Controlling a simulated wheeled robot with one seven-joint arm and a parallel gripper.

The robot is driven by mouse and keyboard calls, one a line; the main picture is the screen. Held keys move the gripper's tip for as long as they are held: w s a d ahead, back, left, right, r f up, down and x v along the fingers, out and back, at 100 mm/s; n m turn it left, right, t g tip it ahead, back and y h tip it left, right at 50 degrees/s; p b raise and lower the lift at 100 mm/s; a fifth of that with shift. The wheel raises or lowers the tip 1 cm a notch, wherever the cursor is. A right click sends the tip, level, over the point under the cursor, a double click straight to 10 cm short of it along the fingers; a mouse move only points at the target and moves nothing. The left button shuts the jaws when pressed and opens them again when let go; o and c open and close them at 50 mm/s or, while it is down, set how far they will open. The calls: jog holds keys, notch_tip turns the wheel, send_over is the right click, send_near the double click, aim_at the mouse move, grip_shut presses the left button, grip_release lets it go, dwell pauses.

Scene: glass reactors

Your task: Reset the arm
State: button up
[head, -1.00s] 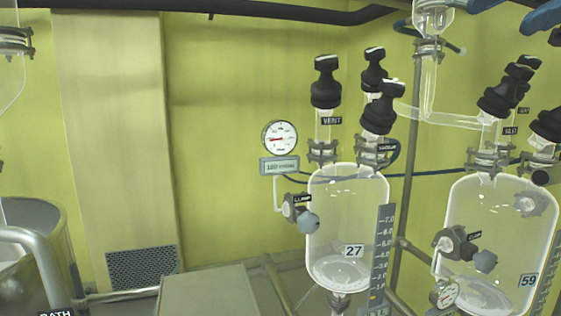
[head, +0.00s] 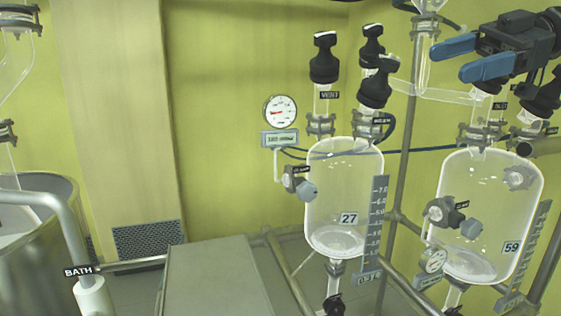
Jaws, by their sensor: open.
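My gripper (head: 470,57) is at the upper right of the head view, with dark links and two blue fingers spread apart. It is open and nothing shows between the fingers. It is in front of the upper part of the right glass reactor (head: 490,190), marked 59, and hides some of that reactor's top fittings. I cannot tell whether it touches them. The rest of my arm is cut off by the right edge.
A glass reactor (head: 343,178) marked 27, with black valve knobs on top, stands left of the other reactor. A pressure gauge (head: 280,110) is beside it. A grey box (head: 215,275) stands at bottom centre. A metal vessel (head: 50,250) and a pipe labelled BATH (head: 90,292) are at lower left.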

jog(key=w+a+f+m+t, duration=0.1)
jog(key=a+f+m+t, duration=0.15)
jog(key=f, duration=0.65)
jog(key=w+a+f+m+t, duration=0.2)
jog(key=a+f+m, duration=0.15)
jog(key=f, duration=0.55)
jog(key=w+a+f+m+t, duration=0.1)
jog(key=a+f+m+t, duration=0.2)
jog(key=f, duration=0.5)
jog(key=s+a+f+m+t+h, duration=0.25)
jog(key=s+f+m, duration=0.3)
jog(key=f, duration=0.55)
jog(key=s+a+f+m+t+h, duration=0.15)
jog(key=s+f+m+h, duration=0.35)
jog(key=f, duration=0.6)
jog(key=s+d+f+m+h, duration=0.2)
jog(key=s+f+h, duration=0.15)
jog(key=s, duration=0.85)
jog(key=s+d+f+m+h, duration=0.1)
jog(key=s+f+m+h, duration=0.2)
jog(key=s, duration=0.9)
jog(key=s+d+r+n+t, duration=0.1)
jog(key=s+d+r, duration=0.1)
jog(key=s+r, duration=0.4)
jog(key=s+d+r+n+t, duration=0.1)
jog(key=s+r, duration=0.5)
jog(key=s, duration=0.6)
jog(key=shift+d, duration=0.35)
